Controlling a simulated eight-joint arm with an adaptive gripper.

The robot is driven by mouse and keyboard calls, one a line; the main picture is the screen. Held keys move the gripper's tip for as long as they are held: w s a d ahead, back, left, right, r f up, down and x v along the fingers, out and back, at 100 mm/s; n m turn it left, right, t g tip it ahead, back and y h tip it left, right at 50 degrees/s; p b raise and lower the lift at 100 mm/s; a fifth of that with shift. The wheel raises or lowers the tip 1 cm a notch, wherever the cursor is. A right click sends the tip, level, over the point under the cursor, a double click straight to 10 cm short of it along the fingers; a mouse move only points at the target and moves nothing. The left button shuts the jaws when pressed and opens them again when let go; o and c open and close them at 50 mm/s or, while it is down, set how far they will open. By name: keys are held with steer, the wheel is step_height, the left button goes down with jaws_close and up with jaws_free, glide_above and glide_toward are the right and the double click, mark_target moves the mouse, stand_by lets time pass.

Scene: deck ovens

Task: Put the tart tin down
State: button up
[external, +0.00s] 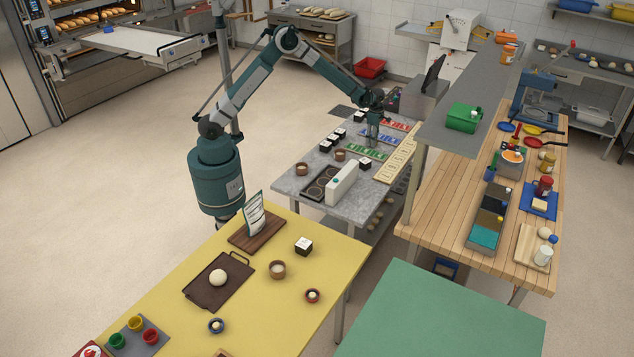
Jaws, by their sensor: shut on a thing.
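My gripper (372,142) is at the far part of the grey work table (365,207), low over the coloured panels. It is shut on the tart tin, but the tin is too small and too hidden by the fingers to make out. I cannot tell whether the tin touches the table. Small round brown containers stand on the same table, one at the left edge (301,169) and one nearer the middle (340,155).
Black-and-white boxes (325,146) stand left of my gripper. Green (365,149) and red (394,125) panels and a cream board (396,160) lie around it. A white device (342,184) and dark tray (318,187) occupy the near part. A raised grey shelf (470,85) stands right.

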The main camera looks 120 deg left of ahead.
steer(key=shift+f, duration=0.2)
steer(key=o, duration=0.9)
steer(key=shift+r, duration=0.2)
step_height(320, 180, up, 12)
steer(key=shift+r+p, duration=0.1)
steer(key=shift+p, duration=0.4)
stand_by(0.4)
stand_by(0.4)
